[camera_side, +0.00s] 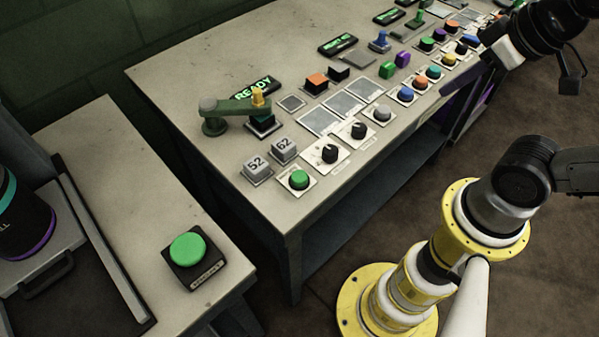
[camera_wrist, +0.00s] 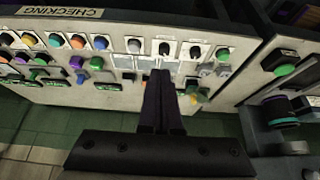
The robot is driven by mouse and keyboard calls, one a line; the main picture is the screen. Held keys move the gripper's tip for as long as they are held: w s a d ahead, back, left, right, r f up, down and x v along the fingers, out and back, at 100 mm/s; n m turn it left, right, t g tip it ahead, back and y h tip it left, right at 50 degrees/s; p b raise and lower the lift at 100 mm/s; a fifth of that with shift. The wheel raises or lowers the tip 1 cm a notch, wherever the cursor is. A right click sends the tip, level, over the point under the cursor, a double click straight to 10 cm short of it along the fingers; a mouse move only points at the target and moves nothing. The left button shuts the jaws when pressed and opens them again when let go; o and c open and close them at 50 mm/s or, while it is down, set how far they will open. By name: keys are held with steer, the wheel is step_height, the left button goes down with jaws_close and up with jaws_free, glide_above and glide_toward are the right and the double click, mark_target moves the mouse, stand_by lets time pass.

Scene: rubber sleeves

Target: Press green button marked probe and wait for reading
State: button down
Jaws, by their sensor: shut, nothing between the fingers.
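Two green buttons could match the task; their labels are too small to read. A large green button (camera_side: 187,249) on a black base stands on the left table. It also shows in the wrist view (camera_wrist: 285,69). A smaller green button (camera_side: 299,180) on a pale plate sits at the near corner of the long table, and in the wrist view it is right of centre (camera_wrist: 222,54). My gripper (camera_wrist: 159,73) is shut and empty, its dark fingers over the long table's controls and apart from both buttons. In the side view it is at the upper right.
A display (camera_side: 252,89) reads READY. Number blocks 52 (camera_side: 257,168) and 62 (camera_side: 285,147) stand near the small button. Black knobs (camera_side: 328,152) and a green arm-like fixture (camera_side: 226,109) are close by. A dark cylinder (camera_side: 24,222) stands at far left. A gap separates the tables.

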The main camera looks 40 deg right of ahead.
stand_by(0.4)
steer(key=w+d+r+n+t+h, duration=0.1)
steer(key=w+d+r+n+h, duration=0.15)
steer(key=w+d+n, duration=0.35)
steer(key=w+a+f+n+t, duration=0.1)
steer(key=w+a+n+t, duration=0.1)
steer(key=w+a+n, duration=0.6)
steer(key=a+f+n+y, duration=0.1)
steer(key=a+f+n, duration=0.3)
steer(key=a+n, duration=0.3)
steer(key=a+f+n+y, duration=0.2)
steer(key=a+f+n, duration=0.3)
steer(key=a, duration=0.6)
steer(key=shift+s+n+t, duration=0.25)
steer(key=shift+n+t, duration=0.05)
steer(key=shift+n, duration=0.8)
steer(key=shift+a+y, duration=0.1)
steer(key=shift+y, duration=0.15)
steer(key=shift+f, duration=0.1)
